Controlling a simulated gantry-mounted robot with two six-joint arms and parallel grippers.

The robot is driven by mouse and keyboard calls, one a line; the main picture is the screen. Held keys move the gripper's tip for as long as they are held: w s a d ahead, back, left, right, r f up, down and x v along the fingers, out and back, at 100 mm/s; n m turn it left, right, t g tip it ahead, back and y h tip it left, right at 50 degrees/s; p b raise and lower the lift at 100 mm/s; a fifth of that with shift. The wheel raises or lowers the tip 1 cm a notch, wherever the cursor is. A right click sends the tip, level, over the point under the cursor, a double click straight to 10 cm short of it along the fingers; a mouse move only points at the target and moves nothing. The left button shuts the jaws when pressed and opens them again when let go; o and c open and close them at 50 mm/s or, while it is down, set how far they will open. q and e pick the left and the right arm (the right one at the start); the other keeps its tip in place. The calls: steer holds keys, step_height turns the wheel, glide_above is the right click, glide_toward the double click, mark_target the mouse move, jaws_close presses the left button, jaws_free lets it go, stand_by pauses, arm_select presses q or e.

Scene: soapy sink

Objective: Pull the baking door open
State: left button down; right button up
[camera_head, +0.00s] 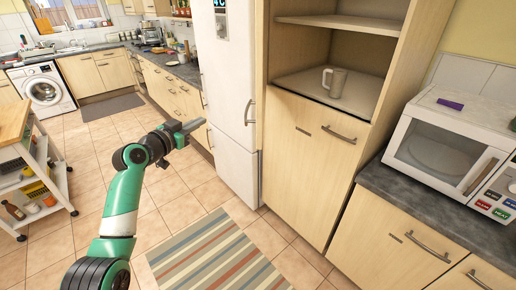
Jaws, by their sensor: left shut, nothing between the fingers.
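No door is marked as the baking door, so I cannot tell which one it is. A white microwave (445,148) on the right counter has a closed door with a handle. A tall wooden cabinet has a large closed lower door (310,165) with a metal handle. To its right is a closed wooden front (390,245) below the counter. My left gripper (192,126) is shut and empty, in the air left of the white fridge (228,100), apart from these doors. My right gripper is not in view.
A mug (335,82) stands on the open shelf above the cabinet door. A purple item (450,104) lies on the microwave. A striped rug (215,255) covers part of the tiled floor. A wheeled cart (30,170) stands at the left, with clear floor between.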

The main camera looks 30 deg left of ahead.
arm_select(q)
steer(key=s+d+f+m+t+y, duration=0.1)
steer(key=s+d+f+m, duration=0.15)
steer(key=d+m, duration=0.8)
steer(key=s+d+f+m, duration=0.1)
steer(key=d+f+m, duration=0.35)
steer(key=d, duration=1.05)
steer(key=w+a, duration=0.5)
steer(key=w, duration=0.3)
steer(key=shift+r+m, duration=0.3)
steer(key=shift+r, duration=0.05)
steer(key=shift+a, duration=0.1)
